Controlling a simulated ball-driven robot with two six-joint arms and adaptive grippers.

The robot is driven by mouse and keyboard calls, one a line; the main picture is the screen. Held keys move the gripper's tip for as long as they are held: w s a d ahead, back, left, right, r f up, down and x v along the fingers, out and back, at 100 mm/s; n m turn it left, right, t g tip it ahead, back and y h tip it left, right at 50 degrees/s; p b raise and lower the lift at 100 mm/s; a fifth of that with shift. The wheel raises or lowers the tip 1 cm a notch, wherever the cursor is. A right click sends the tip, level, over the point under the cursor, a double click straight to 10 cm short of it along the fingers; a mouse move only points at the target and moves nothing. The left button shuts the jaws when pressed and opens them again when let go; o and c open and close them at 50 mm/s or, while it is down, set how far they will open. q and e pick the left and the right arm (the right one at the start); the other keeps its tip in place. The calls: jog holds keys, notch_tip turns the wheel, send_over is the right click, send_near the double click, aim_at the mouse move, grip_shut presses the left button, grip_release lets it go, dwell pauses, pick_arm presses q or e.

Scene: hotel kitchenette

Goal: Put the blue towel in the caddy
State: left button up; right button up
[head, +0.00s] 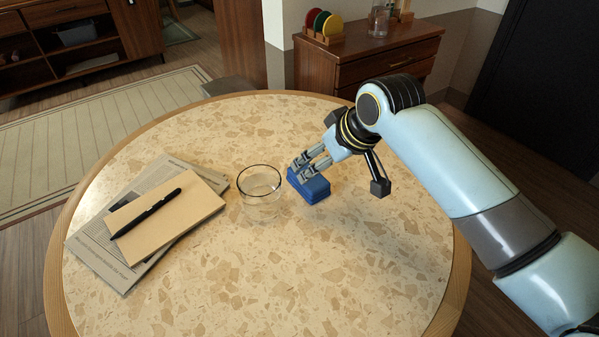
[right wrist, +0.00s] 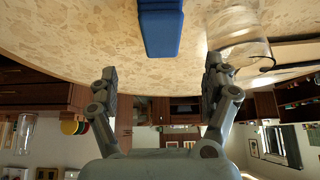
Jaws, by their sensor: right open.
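The blue towel (head: 312,188) is a small folded block lying on the round speckled table (head: 250,300), just right of the clear glass. My right gripper (head: 304,166) is at the towel's far side, its fingertips very close to it in the head view. In the right wrist view the gripper (right wrist: 162,78) is open, its two fingers wide apart with nothing between them. The towel (right wrist: 161,30) shows there at the top, beyond the fingertips and roughly centred between them. Whether a finger touches it I cannot tell. I cannot make out a caddy for certain. My left gripper is out of view.
A clear glass (head: 260,195) stands close to the towel's left. A notepad (head: 190,215) with a black pen (head: 146,213) lies on a newspaper (head: 85,240) at the left. The table's front is clear. A wooden cabinet (head: 365,65) stands behind, with coloured discs (head: 322,22) in a rack.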

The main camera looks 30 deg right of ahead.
aim_at(315, 180)
jog(key=x, duration=0.3)
jog(key=shift+f+b, duration=0.35)
jog(key=shift+f, duration=0.1)
jog(key=shift+w+f, duration=0.2)
jog(key=shift+w, duration=0.05)
jog(key=x, duration=0.2)
jog(key=b+x, duration=0.1)
jog(key=x, duration=0.2)
jog(key=shift+s+f, duration=0.15)
jog(key=shift+s, duration=0.15)
jog(key=shift+c, duration=0.7)
jog(key=c, duration=0.4)
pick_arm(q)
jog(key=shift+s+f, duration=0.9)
pick_arm(e)
jog(key=c, duration=0.8)
